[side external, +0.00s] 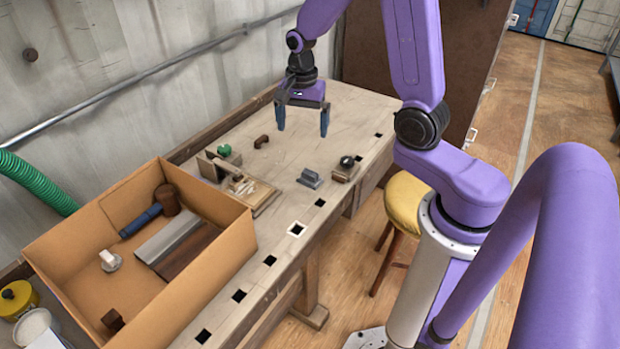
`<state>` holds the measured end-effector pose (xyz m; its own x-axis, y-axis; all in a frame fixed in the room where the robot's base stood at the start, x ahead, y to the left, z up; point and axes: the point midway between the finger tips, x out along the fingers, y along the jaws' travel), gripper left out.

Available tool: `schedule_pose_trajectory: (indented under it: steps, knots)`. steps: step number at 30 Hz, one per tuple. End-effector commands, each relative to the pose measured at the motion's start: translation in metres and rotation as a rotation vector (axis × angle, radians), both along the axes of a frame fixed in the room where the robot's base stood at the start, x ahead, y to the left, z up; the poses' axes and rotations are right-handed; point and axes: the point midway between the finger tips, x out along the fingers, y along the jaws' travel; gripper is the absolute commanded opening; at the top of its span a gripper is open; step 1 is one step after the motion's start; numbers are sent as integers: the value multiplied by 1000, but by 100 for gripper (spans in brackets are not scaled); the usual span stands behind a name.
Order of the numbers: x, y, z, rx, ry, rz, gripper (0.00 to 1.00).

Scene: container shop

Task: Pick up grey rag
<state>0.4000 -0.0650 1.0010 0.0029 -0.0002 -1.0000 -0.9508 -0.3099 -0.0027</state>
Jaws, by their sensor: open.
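My gripper (303,122) is open, pointing down above the far part of the wooden workbench (345,112), with nothing between its fingers. No cloth can be made out for certain as the grey rag. A small grey item (310,179) lies on the bench top, below and slightly right of the gripper and apart from it; it is too small to tell whether it is cloth. Another small pale grey item (110,260) lies in the cardboard box (212,280) at left, well away from the gripper.
The box also holds a mallet (168,199), a blue-handled tool (140,222) and a grey metal slab (170,238). A wooden jig (262,198), a brown piece (261,141), a green item (224,150) and a dark knob on a block (346,163) stand on the bench. A yellow stool (408,199) is beside it.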

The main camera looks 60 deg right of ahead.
Motion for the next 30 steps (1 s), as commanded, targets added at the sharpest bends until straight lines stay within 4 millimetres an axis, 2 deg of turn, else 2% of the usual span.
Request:
schedule_pose_trajectory:
  steps: [3,9,14,30]
  knots:
    - [4,-18,-8,0,3,-165,100]
    - [6,-34,-14,1,4,-303,100]
    - [5,-36,-27,1,7,-319,100]
    - [4,-35,-108,1,8,-315,100]
